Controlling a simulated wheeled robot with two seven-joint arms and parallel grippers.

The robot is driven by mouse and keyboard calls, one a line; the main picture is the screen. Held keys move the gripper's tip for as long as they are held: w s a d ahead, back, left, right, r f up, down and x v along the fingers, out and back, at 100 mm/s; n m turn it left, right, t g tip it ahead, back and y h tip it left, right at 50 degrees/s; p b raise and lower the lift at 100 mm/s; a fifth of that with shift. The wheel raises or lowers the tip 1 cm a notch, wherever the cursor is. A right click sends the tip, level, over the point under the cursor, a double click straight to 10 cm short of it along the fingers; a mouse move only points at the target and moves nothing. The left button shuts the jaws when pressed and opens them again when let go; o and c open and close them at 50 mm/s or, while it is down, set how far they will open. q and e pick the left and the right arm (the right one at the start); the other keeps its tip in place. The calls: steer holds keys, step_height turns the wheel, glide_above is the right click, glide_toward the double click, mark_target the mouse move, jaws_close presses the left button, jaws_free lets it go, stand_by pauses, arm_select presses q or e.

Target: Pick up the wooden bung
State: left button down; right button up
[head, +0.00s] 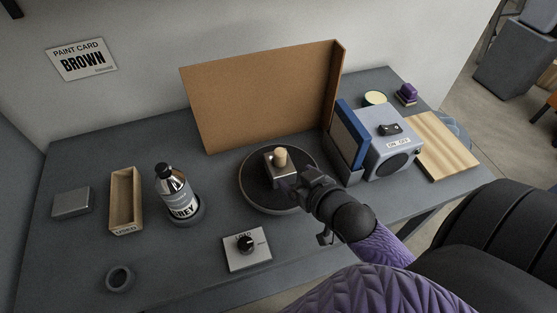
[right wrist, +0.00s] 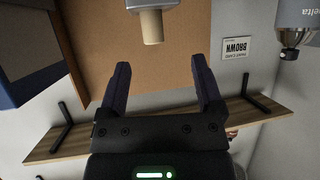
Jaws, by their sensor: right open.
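The wooden bung (head: 280,155) is a small pale peg standing upright on a grey metal block (head: 271,168). The block is on the round dark turntable (head: 252,196). In the right wrist view, the bung (right wrist: 151,28) shows at the top, hanging below the block (right wrist: 150,4) in the turned picture. My right gripper (head: 294,184) reaches in from the right, just in front of the block. Its fingers (right wrist: 161,66) are spread and empty, with the bung beyond the tips and roughly between them, apart from both. My left gripper is not in view.
A brown board (head: 255,95) stands behind the turntable. A grey box with a switch (head: 392,143) and blue panel is to the right. A GREY bottle (head: 178,196), a wooden USED tray (head: 126,202) and a dial box (head: 246,249) stand left and in front.

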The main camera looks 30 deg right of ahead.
mark_target(283, 160)
steer(key=shift+t, duration=0.5)
steer(key=b+x, duration=0.1)
steer(key=x, duration=0.2)
steer(key=b+x, duration=0.1)
steer(key=x, duration=0.2)
steer(key=d+b+x, duration=0.1)
steer(key=x, duration=0.2)
steer(key=shift+w+d+f, duration=0.15)
steer(key=shift+w+f, duration=0.05)
steer(key=shift+w, duration=0.05)
steer(key=shift+w+f, duration=0.1)
steer(key=shift+w, duration=0.25)
steer(key=shift+c, duration=0.7)
jaws_close()
